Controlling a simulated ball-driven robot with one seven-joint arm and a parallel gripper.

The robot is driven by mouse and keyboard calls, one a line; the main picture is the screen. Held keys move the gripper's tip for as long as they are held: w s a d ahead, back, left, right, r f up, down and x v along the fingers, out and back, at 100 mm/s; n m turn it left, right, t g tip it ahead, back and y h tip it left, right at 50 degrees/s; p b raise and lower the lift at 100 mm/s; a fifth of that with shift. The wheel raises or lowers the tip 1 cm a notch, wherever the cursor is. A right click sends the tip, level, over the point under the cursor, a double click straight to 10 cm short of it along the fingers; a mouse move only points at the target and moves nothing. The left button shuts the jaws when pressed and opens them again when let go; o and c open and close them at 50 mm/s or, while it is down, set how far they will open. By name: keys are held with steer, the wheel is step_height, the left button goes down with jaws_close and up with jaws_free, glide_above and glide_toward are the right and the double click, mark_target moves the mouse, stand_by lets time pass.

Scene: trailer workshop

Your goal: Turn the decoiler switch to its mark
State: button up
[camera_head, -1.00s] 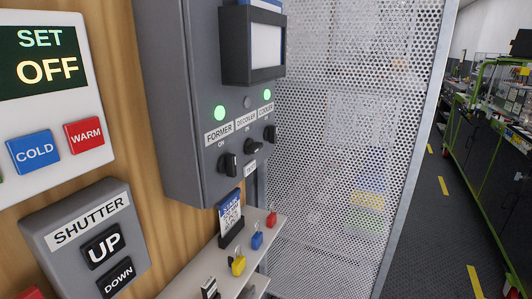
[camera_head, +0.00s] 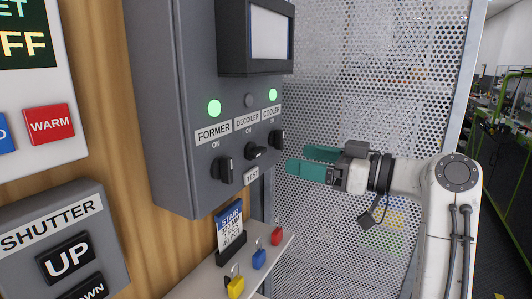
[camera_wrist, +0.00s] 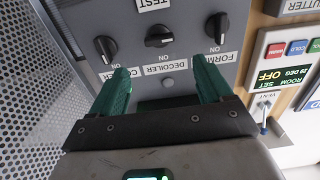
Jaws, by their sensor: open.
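The black decoiler switch (camera_head: 256,152) is the middle of three knobs on a grey control box (camera_head: 170,110). Its handle lies roughly sideways, with an ON label above and a TEST label (camera_head: 251,176) below. The decoiler lamp (camera_head: 250,100) is unlit. My gripper (camera_head: 297,160) is open and empty, to the right of the knobs, its green fingers pointing at the panel. In the wrist view the panel appears upside down; the decoiler switch (camera_wrist: 159,37) is beyond the gap between the fingers (camera_wrist: 161,68), not touched by them.
The former switch (camera_head: 226,170) and cooler switch (camera_head: 278,139) flank it, both with green lamps lit. A screen (camera_head: 268,35) juts out above. A shelf (camera_head: 205,285) with padlocks and a STAIR card (camera_head: 229,222) is below. A perforated metal panel (camera_head: 350,60) stands behind my arm.

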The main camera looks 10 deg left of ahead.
mark_target(262, 151)
steer(key=p+x, duration=0.2)
steer(key=x, duration=0.7)
steer(key=shift+w+a, duration=0.1)
steer(key=shift+a, duration=0.15)
steer(key=shift+f, duration=0.1)
steer(key=shift+c, duration=0.3)
steer(key=c, duration=1)
